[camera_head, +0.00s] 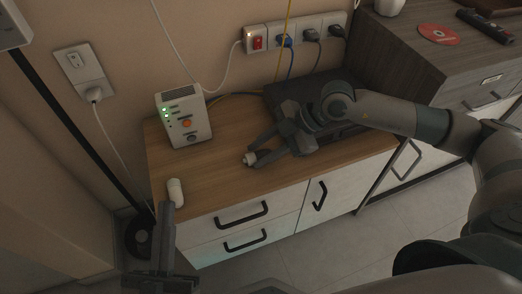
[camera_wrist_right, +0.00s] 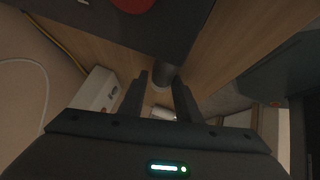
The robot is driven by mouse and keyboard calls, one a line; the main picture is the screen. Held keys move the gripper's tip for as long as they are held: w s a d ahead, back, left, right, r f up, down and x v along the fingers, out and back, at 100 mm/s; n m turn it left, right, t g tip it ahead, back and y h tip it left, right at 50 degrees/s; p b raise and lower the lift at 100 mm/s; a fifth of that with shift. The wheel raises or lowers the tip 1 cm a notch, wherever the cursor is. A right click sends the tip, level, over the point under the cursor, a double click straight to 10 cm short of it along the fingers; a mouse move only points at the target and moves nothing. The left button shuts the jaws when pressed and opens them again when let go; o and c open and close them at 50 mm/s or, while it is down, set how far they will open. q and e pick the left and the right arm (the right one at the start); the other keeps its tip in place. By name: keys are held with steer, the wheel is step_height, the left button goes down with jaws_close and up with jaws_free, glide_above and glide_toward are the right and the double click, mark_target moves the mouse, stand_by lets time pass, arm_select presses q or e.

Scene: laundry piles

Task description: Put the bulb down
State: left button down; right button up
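A small white-tipped object with a grey body, which looks like the bulb (camera_head: 250,158), sits between the fingertips of my right gripper (camera_head: 257,154), low over the wooden cabinet top. In the right wrist view the grey body (camera_wrist_right: 165,75) fills the space between the fingertips of my right gripper (camera_wrist_right: 163,82), with its pale end facing the camera. Whether it touches the wood is unclear. My left gripper (camera_head: 166,218) is at the cabinet's front left corner, seen edge-on, so its opening cannot be made out.
A white cylinder (camera_head: 175,192) stands near the cabinet's left edge, just behind my left gripper. A white box with lights (camera_head: 183,117) stands at the back left. A dark flat box (camera_head: 282,93) lies behind my right gripper. Bare wood (camera_head: 222,178) lies between the grippers.

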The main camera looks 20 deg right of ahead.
steer(key=shift+s+f, duration=0.25)
steer(key=shift+s, duration=0.1)
arm_select(q)
step_height(320, 180, down, 6)
steer(key=w+g+y+p, duration=0.1)
steer(key=w+g+p, duration=0.1)
steer(key=g, duration=0.1)
steer(key=shift+w, duration=0.25)
arm_select(e)
steer(key=v, duration=1.2)
steer(key=shift+w+r, duration=0.2)
steer(key=shift+r, duration=0.2)
arm_select(q)
steer(key=shift+a+r, duration=0.1)
